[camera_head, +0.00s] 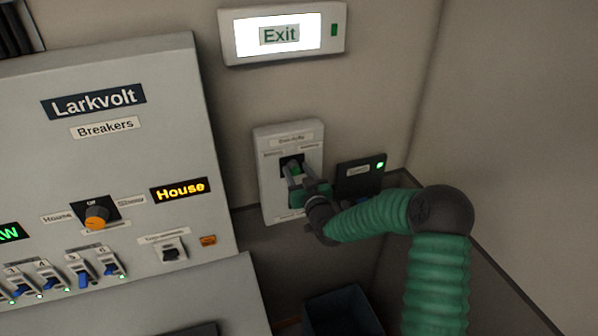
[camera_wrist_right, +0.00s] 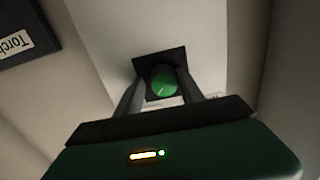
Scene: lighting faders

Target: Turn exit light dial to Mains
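The exit light dial is a round green knob (camera_wrist_right: 163,83) with a pale pointer line on a black square plate, seen in the right wrist view. It sits on a white wall box (camera_head: 272,190) below the lit Exit sign (camera_head: 280,34). My right gripper (camera_head: 296,178) is at this box, with its fingers in front of the dial. In the wrist view its two dark fingers (camera_wrist_right: 161,88) flank the knob closely. I cannot tell whether they touch it. The box's labels are too small to read, and its lower part is partly hidden. My left gripper is not in view.
A dark wall unit (camera_head: 360,173) with a green light is right of the box, close to my right arm. The Larkvolt breaker panel (camera_head: 150,120), with an orange knob (camera_head: 96,217) and several blue switches, stands left. An open dark bin (camera_head: 343,312) is below.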

